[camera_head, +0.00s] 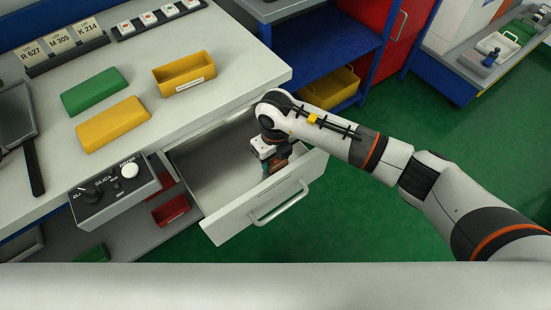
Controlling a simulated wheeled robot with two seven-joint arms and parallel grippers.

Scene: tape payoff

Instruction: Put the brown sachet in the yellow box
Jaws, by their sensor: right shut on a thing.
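My right gripper (272,168) is low inside the open drawer, near its front panel. It is shut on a small brown thing, which looks like the brown sachet (279,162); the gripper and wrist hide much of it. The yellow box (184,82) stands open at the top on the grey worktop, with a white label on its front. It is up and to the left of my right gripper. My left gripper is not in view.
The drawer (211,170) is pulled out below the worktop, its handle (282,207) facing out. A green lid-like piece (94,92) and a yellow one (112,123) lie beside the yellow box. A control box (113,190) sits at the worktop's front edge. Another yellow bin (330,90) is on a blue shelf.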

